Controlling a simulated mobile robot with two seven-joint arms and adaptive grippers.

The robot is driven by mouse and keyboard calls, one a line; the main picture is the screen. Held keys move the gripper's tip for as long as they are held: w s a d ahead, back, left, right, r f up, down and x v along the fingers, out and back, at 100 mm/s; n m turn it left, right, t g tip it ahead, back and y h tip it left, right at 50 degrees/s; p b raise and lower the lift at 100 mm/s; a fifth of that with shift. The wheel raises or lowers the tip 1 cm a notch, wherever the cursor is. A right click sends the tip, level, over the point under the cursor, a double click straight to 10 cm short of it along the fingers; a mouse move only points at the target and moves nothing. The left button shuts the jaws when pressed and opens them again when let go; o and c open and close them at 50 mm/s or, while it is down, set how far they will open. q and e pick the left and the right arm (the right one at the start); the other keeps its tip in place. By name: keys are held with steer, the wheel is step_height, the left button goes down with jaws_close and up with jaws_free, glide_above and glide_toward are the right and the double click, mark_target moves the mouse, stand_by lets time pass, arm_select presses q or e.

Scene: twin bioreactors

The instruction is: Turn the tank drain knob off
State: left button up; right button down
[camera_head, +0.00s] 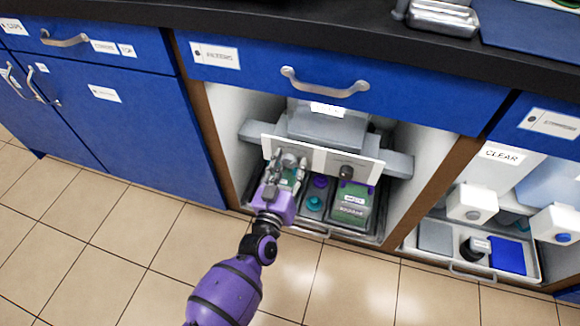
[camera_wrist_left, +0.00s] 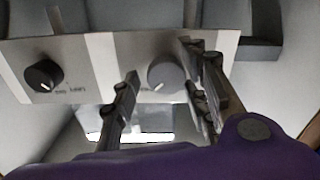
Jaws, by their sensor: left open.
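A pale control panel (camera_head: 311,157) sits inside the open cabinet bay and carries two knobs. A black knob (camera_head: 346,172) is on its right half; it also shows at the left in the left wrist view (camera_wrist_left: 43,75). A grey knob (camera_wrist_left: 166,73) with a light pointer mark is between my left gripper's fingers in the wrist view. The print beside the knobs is too small to read surely, so I cannot tell which is the tank drain. My left gripper (camera_head: 287,160) is open, with one finger on each side of the grey knob; contact cannot be told. The right gripper is out of view.
A tray (camera_head: 310,230) below the panel holds a green container (camera_head: 352,206) and purple and teal items. A blue drawer (camera_head: 340,90) with a metal handle is above. A wooden divider (camera_head: 440,189) separates the bay marked CLEAR. The tiled floor (camera_head: 120,240) in front is free.

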arm_select(q)
steer(key=c, duration=1)
steer(key=shift+d+n, duration=0.1)
steer(key=shift+n, duration=0.3)
steer(key=n, duration=0.3)
steer(key=shift+s+d+r+n, duration=0.1)
steer(key=shift+n, duration=0.3)
steer(key=n, duration=0.4)
steer(key=shift+r+b, duration=0.1)
steer(key=shift+b, duration=0.3)
steer(key=n, duration=0.2)
steer(key=n+b, duration=0.1)
steer(key=n, duration=0.2)
steer(key=shift+a+r, duration=0.1)
steer(key=shift+a, duration=0.1)
steer(key=n, duration=0.2)
steer(key=n+b, duration=0.1)
steer(key=n, duration=0.1)
steer(key=shift+w+a+r, duration=0.1)
steer(key=shift+w+r, duration=0.05)
steer(key=shift+w, duration=0.05)
steer(key=shift+n, duration=0.3)
